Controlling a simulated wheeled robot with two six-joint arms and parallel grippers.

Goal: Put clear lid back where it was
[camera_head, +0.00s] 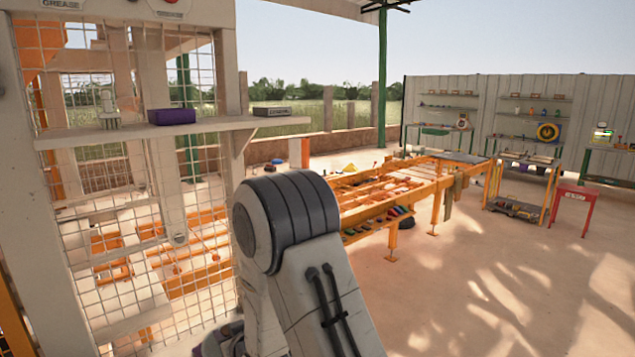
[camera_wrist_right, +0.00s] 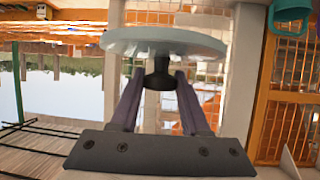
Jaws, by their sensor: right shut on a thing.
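The clear lid (camera_wrist_right: 165,42) is a pale, bluish see-through disc with a black knob (camera_wrist_right: 158,70). In the right wrist view, my right gripper (camera_wrist_right: 160,82) is shut on the knob, with one finger on each side. The disc lies beyond the fingertips and looks clear of any surface. In the head view my right arm fills the lower middle and hides most of its gripper; the lid cannot be made out there. My left gripper is in neither view. No pot or other resting place for the lid can be made out.
A wire-mesh wall (camera_head: 130,230) with a narrow shelf (camera_head: 215,128) stands close at the left. The shelf holds a pale bottle-like thing (camera_head: 108,108), a purple box (camera_head: 172,116) and a grey box (camera_head: 272,111). An orange bench (camera_head: 385,205) stands farther back; open floor lies at the right.

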